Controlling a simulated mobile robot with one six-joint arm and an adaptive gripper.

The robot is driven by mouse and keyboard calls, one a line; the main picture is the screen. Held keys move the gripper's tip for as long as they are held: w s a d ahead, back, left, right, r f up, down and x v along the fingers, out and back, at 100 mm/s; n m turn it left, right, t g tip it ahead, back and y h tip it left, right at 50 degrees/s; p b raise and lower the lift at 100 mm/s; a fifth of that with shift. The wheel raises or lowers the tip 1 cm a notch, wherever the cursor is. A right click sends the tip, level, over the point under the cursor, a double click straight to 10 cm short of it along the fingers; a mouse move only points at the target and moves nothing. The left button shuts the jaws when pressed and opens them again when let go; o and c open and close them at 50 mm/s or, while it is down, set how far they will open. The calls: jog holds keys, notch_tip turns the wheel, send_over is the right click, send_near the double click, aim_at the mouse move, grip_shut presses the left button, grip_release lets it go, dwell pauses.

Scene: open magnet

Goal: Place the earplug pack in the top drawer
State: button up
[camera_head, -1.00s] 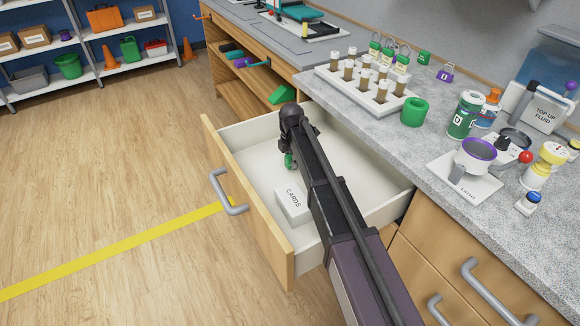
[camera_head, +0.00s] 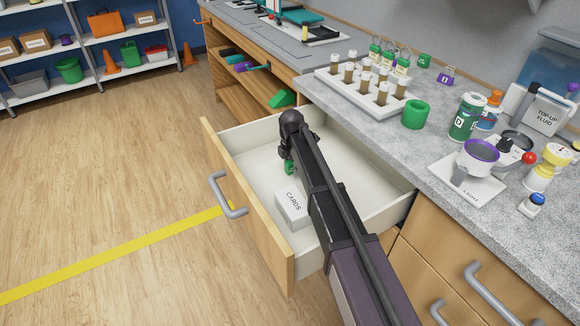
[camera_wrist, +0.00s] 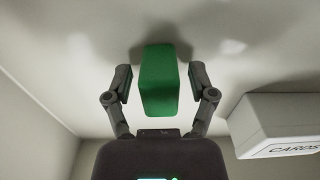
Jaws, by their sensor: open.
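The earplug pack, a green block (camera_wrist: 158,80), is inside the open top drawer (camera_head: 257,219). In the head view only a small green part of it (camera_head: 290,167) shows beside my arm. My gripper (camera_wrist: 160,82) is open, with one finger on each side of the pack and narrow gaps between. The pack appears to be at the drawer floor; exact contact is hard to tell. My arm hides part of the drawer in the head view.
A white box marked CARDS (camera_head: 293,207) lies in the drawer, right of the pack in the wrist view (camera_wrist: 275,125). Bare drawer floor lies around the pack.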

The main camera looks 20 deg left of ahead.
jog(key=shift+r, duration=0.1)
notch_tip(320, 180, up, 12)
jog(key=p, duration=1.2)
dwell(0.3)
